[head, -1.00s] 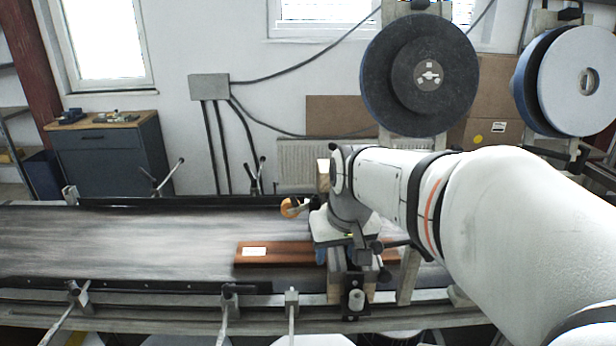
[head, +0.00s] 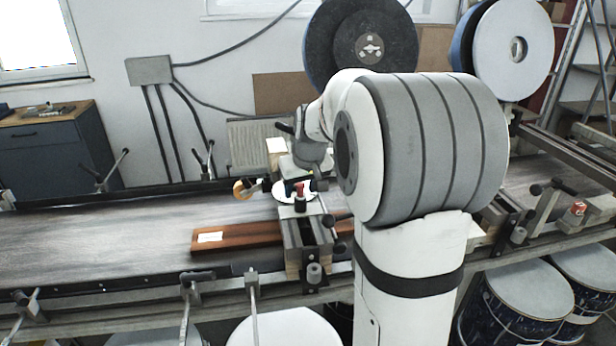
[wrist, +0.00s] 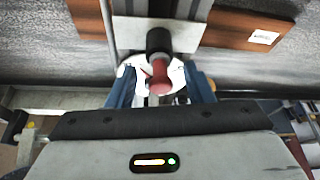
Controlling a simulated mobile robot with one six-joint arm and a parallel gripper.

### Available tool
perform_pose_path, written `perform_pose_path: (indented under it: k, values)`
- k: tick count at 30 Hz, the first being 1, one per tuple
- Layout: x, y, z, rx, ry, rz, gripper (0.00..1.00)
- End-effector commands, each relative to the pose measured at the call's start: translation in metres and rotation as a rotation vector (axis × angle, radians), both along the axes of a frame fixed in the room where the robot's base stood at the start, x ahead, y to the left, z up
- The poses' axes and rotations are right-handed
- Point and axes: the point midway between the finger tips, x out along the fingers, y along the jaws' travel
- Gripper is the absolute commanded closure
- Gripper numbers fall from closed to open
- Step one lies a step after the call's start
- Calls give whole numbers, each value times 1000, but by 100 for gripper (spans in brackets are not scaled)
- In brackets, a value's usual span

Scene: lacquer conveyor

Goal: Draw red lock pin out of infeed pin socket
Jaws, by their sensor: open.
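My gripper (wrist: 161,80) is open, with a gap showing on each side of the pin. In the head view my gripper (head: 292,186) is just behind the pin, partly hidden by it. I cannot tell how deep the pin lies between the fingers.
A reddish-brown board (head: 235,237) with a white label lies on the conveyor belt (head: 110,235) under the bracket. An orange roller (head: 243,189) is left of the gripper. Another red knob (head: 578,208) sits on a clamp at the right. Large reels (head: 361,45) stand behind.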

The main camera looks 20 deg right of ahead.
Motion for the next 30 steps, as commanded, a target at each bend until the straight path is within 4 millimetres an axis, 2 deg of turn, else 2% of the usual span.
perform_pose_path:
  k: [11, 28, 29, 30]
  values:
    - [2, 1, -5, 0, 0, 1, 55]
    - [2, 1, -5, 0, 0, 2, 100]
    - [2, 1, -5, 0, 0, 2, 82]
    - [2, 1, -5, 0, 0, 2, 85]
